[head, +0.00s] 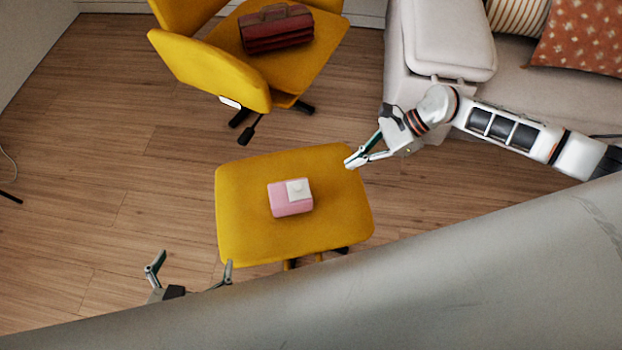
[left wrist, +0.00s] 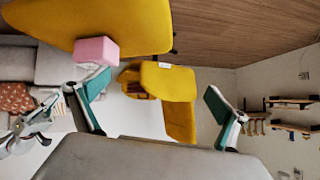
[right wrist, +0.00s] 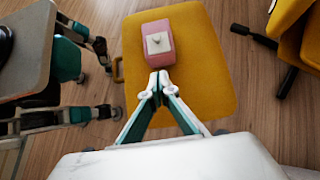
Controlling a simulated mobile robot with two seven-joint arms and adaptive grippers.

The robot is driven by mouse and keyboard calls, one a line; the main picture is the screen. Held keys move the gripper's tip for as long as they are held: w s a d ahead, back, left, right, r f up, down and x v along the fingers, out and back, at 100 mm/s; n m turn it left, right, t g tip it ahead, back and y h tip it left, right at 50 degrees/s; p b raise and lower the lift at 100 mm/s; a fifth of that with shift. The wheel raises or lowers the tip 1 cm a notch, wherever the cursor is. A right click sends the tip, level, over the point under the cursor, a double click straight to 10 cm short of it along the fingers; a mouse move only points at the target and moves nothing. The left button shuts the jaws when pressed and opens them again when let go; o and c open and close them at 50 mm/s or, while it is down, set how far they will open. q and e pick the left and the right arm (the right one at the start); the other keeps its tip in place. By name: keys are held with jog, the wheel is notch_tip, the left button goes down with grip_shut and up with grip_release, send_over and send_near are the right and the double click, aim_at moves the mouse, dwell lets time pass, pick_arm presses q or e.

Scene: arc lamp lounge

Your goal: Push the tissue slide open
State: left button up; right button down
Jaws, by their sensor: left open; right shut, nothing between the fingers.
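A small pink box (head: 290,200) with a white square slide (head: 299,188) and a small knob on top sits near the middle of a yellow stool (head: 245,240). The slide covers one corner of the box's top in the head view. My right gripper (head: 349,162) is shut and empty over the stool's upper right edge, apart from the box. In the right wrist view its closed fingertips (right wrist: 160,75) appear just below the box (right wrist: 158,52). My left gripper (head: 190,262) is open and empty, left of the stool's lower left corner. The left wrist view shows the box (left wrist: 97,50) beyond one finger.
A yellow chair (head: 205,65) with a dark red bag (head: 275,28) stands behind the stool. A pale sofa (head: 440,50) with cushions (head: 580,38) is at the upper right. The wooden floor left of the stool is clear.

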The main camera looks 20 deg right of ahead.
send_near(302, 188)
jog(key=a+f, duration=0.1)
jog(key=f, duration=0.2)
jog(key=a+f, duration=0.1)
jog(key=shift+w+a+f+b, duration=0.35)
jog(key=shift+f, duration=0.05)
jog(key=shift+a, duration=0.65)
pick_arm(q)
jog(key=shift+f, duration=0.1)
